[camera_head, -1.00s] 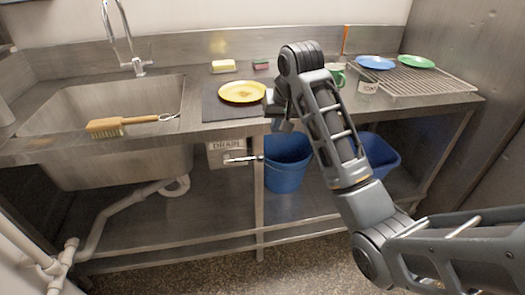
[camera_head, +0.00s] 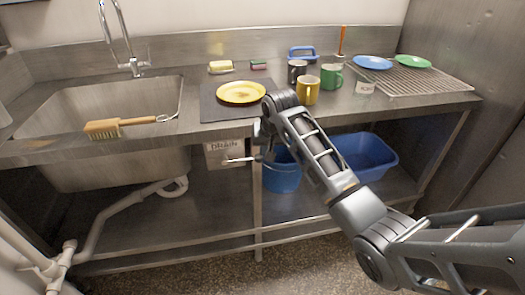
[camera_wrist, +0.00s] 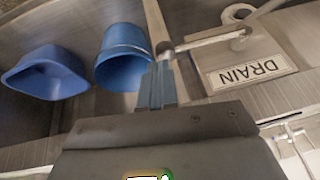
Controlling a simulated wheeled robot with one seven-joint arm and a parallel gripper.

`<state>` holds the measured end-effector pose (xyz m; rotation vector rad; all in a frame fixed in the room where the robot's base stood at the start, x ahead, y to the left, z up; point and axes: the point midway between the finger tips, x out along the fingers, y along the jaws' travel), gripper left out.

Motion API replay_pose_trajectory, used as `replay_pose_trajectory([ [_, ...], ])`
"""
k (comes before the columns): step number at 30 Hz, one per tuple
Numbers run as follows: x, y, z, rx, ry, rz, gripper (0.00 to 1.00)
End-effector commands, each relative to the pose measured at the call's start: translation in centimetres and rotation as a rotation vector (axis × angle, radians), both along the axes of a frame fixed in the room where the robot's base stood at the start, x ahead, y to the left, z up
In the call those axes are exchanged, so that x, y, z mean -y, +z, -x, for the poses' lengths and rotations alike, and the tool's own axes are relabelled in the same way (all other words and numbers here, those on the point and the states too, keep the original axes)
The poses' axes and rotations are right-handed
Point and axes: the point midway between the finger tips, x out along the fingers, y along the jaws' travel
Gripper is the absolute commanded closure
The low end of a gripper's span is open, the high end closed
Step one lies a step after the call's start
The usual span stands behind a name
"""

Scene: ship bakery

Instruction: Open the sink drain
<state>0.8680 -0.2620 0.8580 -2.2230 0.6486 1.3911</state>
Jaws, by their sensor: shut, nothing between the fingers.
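The drain lever (camera_head: 238,160) is a thin metal rod on a box labelled DRAIN (camera_head: 222,148), under the counter right of the sink basin (camera_head: 110,110). In the wrist view the lever (camera_wrist: 212,40) runs from a pivot by the DRAIN label (camera_wrist: 252,72) toward my fingertips. My gripper (camera_head: 259,157) is at the lever's right end in the head view. In the wrist view my gripper (camera_wrist: 162,60) is shut and empty, its tips close to the lever's free end. I cannot tell whether they touch. The basin's drain hole is hidden.
A blue bucket (camera_head: 283,172) and a blue tub (camera_head: 365,158) stand on the lower shelf just beyond my gripper. A support leg (camera_head: 257,215) is close by.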

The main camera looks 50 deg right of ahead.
Motion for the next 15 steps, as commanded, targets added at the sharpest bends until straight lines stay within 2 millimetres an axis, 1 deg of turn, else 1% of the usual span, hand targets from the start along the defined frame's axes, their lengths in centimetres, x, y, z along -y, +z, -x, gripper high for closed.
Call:
replay_pose_trajectory([
  [3,-0.1,-0.9,-0.5,0.000,0.001,0.000,1.00],
  [6,-0.1,-1.3,-0.6,0.000,0.001,0.000,1.00],
  [15,-0.2,-1.5,-0.7,0.000,0.000,0.000,1.00],
])
